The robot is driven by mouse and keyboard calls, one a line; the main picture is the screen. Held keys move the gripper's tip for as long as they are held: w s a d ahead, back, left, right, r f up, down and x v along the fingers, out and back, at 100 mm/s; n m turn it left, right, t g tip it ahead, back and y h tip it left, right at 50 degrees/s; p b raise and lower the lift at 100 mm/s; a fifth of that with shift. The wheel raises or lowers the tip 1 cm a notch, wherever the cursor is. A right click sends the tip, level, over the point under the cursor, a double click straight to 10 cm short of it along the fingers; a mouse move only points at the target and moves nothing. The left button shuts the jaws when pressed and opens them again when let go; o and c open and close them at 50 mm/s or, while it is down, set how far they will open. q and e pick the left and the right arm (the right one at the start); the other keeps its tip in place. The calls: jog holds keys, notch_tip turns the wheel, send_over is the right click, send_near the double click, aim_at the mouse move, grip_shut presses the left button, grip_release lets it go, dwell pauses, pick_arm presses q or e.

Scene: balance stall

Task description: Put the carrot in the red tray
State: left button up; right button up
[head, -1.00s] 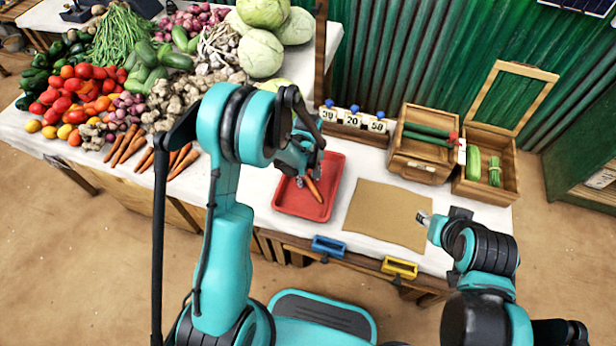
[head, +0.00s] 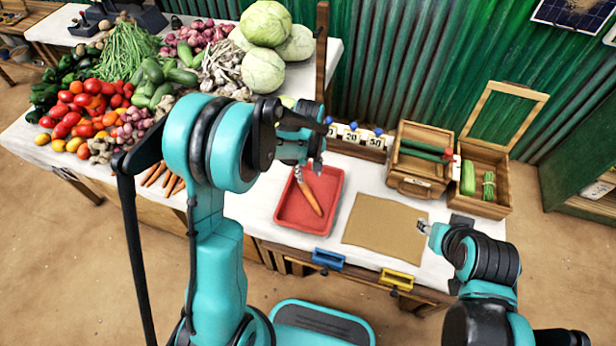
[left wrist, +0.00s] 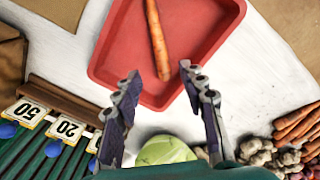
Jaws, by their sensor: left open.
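An orange carrot (head: 309,194) lies in the red tray (head: 286,216) on the white-covered table. In the left wrist view the carrot (left wrist: 156,38) lies on the floor of the red tray (left wrist: 208,42). My left gripper (head: 309,166) is open and empty, above the tray's far edge and apart from the carrot. Its two fingers (left wrist: 159,88) stand wide apart in the left wrist view. My right gripper (head: 424,227) is by the right edge of the brown mat; it is too small to tell its state.
A brown mat (head: 385,228) lies right of the tray. Wooden boxes (head: 419,166) and number cards (head: 351,137) stand behind. Heaped vegetables, with more carrots (head: 158,176), cover the table's left side. Blue (head: 328,259) and yellow (head: 397,279) handles are on the table front.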

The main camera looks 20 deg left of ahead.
pick_arm(q)
jog(key=s+a+r+m+t, duration=0.1)
jog(key=s+r+m+t, duration=0.1)
jog(key=s+r, duration=0.35)
jog(key=s+r+m+t, duration=0.1)
jog(key=s+r+m, duration=0.1)
jog(key=r, duration=0.6)
jog(key=s+r+m+t, duration=0.3)
jog(key=s+m+t, duration=0.1)
jog(key=s, duration=0.6)
jog(key=shift+a+m, duration=0.4)
jog(key=shift+a, duration=0.05)
